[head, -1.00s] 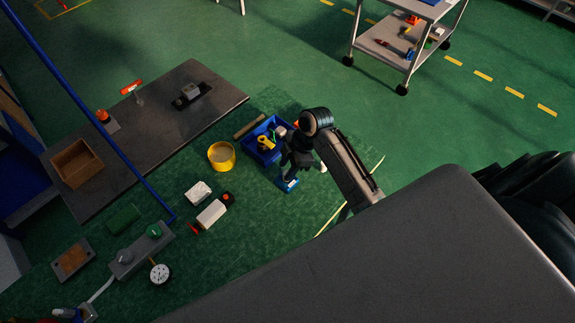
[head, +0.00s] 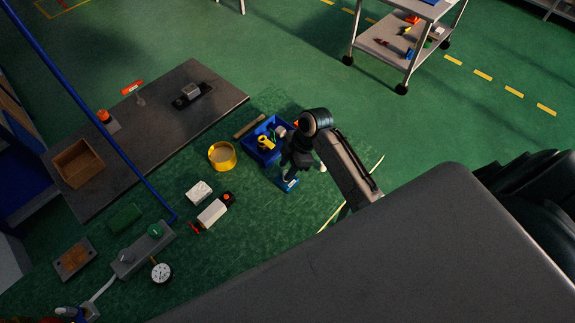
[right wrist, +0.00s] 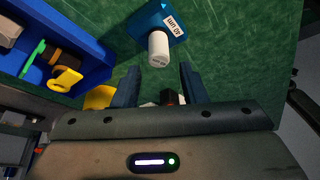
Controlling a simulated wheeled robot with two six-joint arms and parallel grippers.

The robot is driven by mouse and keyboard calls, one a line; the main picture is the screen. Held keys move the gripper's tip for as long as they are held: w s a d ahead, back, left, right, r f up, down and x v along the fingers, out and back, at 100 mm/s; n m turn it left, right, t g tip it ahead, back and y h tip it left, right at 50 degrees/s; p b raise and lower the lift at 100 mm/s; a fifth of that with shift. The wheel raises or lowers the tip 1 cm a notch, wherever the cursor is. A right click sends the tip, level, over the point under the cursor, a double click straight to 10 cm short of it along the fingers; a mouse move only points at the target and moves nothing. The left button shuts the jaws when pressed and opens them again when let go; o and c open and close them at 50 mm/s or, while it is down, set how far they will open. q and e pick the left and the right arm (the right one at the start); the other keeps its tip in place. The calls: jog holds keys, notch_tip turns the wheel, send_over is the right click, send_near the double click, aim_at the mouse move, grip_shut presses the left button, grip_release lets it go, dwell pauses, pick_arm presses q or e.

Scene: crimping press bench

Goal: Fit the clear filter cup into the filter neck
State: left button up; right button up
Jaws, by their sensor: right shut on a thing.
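My right gripper (head: 291,158) points down in the head view, beside the blue tray. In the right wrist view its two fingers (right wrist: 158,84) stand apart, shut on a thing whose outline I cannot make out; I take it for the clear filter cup. Just beyond the fingertips is a blue block (right wrist: 147,22) with a lettered label and a white round part (right wrist: 158,49); I take it for the filter neck. The blue block also shows in the head view (head: 288,184), just below the gripper. I cannot tell if cup and neck touch. My left gripper is not in view.
A blue tray (right wrist: 92,88) with yellow, green and dark parts stands close beside the right gripper. Green mat between is clear.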

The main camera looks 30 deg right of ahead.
jog(key=shift+p, duration=0.3)
dwell(0.4)
jog(key=shift+f+b, duration=0.55)
jog(key=shift+f, duration=0.5)
jog(key=o, duration=1)
jog(key=shift+o, duration=0.2)
jog(key=shift+r, duration=0.1)
jog(key=w+b+v, duration=0.1)
jog(key=b+v, duration=0.1)
jog(key=v, duration=0.8)
jog(key=shift+s+r+b, duration=0.35)
jog(key=shift+s+b, duration=0.05)
jog(key=shift+s, duration=0.05)
jog(key=shift+d, duration=0.15)
